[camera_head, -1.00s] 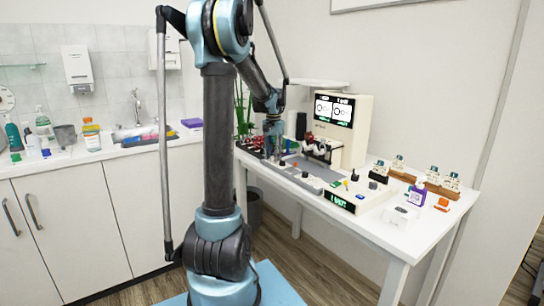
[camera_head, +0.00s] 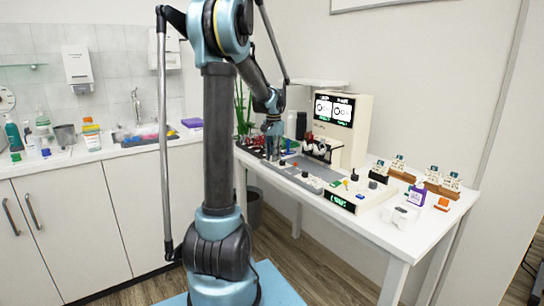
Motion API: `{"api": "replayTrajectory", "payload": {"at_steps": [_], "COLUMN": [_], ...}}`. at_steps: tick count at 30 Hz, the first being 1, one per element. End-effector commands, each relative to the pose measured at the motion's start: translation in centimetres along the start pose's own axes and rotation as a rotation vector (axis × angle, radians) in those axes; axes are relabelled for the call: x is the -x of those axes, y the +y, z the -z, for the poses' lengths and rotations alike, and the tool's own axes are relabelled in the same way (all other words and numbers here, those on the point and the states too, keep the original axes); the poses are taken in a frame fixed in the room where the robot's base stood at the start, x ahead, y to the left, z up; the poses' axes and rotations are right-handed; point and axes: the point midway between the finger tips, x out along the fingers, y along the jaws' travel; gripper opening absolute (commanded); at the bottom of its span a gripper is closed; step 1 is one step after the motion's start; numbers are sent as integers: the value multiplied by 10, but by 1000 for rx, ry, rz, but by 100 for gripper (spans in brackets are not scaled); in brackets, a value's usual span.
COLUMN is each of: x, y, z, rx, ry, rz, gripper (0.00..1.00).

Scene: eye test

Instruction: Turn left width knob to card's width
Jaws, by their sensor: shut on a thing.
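My gripper (camera_head: 272,150) points down over the far left part of the white bench. It is small in the head view, and its fingertips are hard to make out. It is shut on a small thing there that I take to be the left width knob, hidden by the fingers. I cannot pick out the card or read the readout.
A sink counter (camera_head: 100,156) runs along the left wall.

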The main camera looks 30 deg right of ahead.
Motion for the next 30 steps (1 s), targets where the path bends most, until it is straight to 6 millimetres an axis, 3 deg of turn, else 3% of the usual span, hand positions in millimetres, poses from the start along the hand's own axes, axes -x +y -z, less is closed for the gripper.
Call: {"api": "replayTrajectory", "payload": {"at_steps": [18,30], "x": [1,1], "y": [-3,-3], "z": [1,1], "rx": [-441,-550], "ry": [0,1], "rz": [5,6], "gripper": [0,0]}}
